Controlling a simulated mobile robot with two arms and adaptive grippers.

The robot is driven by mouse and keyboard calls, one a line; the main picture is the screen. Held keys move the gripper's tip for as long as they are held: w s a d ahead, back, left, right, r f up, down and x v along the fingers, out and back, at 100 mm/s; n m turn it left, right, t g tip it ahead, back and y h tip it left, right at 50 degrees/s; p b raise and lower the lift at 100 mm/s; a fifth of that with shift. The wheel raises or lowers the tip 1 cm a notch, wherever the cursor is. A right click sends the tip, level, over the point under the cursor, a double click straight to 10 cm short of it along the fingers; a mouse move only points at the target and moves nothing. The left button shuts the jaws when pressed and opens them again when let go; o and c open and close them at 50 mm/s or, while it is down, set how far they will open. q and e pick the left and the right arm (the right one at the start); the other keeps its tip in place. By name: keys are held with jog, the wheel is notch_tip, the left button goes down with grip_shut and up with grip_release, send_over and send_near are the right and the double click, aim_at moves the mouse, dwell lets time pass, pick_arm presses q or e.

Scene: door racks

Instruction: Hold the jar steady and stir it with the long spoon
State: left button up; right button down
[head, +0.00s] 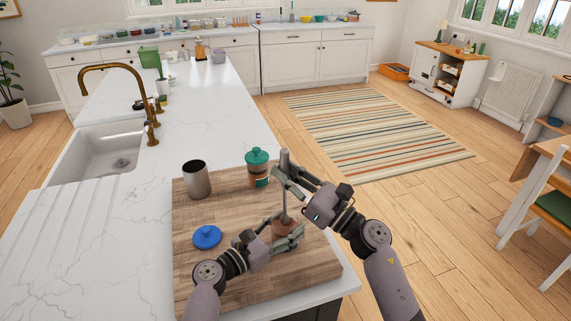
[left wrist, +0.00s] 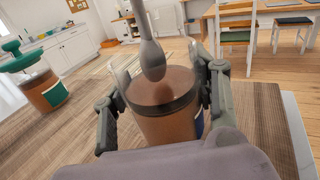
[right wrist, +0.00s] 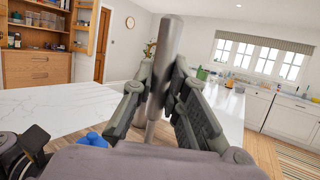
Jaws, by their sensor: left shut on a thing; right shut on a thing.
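The open jar (head: 284,228) of brown contents stands on the wooden board. My left gripper (head: 284,238) is shut around its sides; in the left wrist view the jar (left wrist: 165,125) sits between both fingers (left wrist: 158,95). The long grey spoon (head: 285,160) is upright over the jar. My right gripper (head: 285,180) is shut on its handle, which also shows in the right wrist view (right wrist: 163,65) between the fingers (right wrist: 155,100). The spoon's bowl (left wrist: 152,60) is fully visible at the jar's mouth; I cannot tell whether it touches the contents.
A blue lid (head: 207,237) lies on the board (head: 225,280) left of the jar. A metal cup (head: 196,180) and a green-lidded jar (head: 258,168) stand farther back on the board. The white counter (head: 210,110) beyond is mostly clear, with a sink (head: 97,150) at left.

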jog(key=shift+f, duration=3)
